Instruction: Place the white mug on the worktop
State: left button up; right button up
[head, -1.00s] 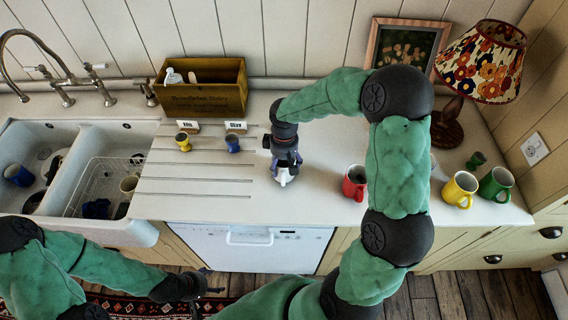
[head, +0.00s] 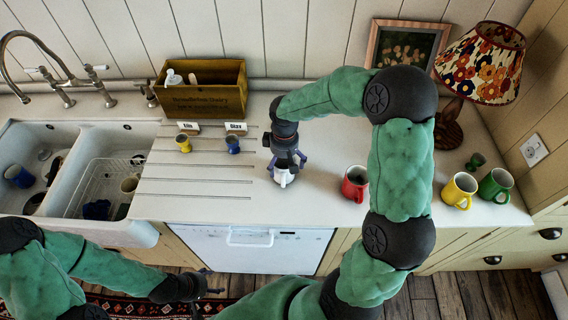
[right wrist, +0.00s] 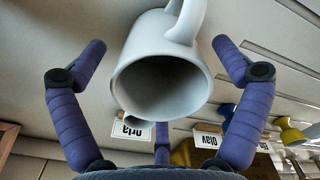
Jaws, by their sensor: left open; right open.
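The white mug (head: 283,177) is at the worktop (head: 250,205), behind the dishwasher's front edge, and looks upright. It also shows in the right wrist view (right wrist: 165,82), with its mouth toward the camera and its handle at the top. My right gripper (head: 286,165) is open above and around the mug. In the right wrist view its purple fingers stand to either side, with gaps between them and the mug wall. A third finger is partly hidden behind the mug. My left gripper (head: 212,282) is open and empty, low over the floor in front of the cabinets.
A red mug (head: 355,184) stands right of the white mug, near my right arm. A yellow mug (head: 459,190) and green mug (head: 495,185) stand farther right. Small yellow (head: 183,143) and blue cups (head: 233,144) stand by name cards at the left. The sink (head: 80,165) lies beyond.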

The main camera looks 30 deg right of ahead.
notch_tip(320, 180, up, 11)
jog(key=p, duration=0.1)
jog(key=shift+p, duration=0.35)
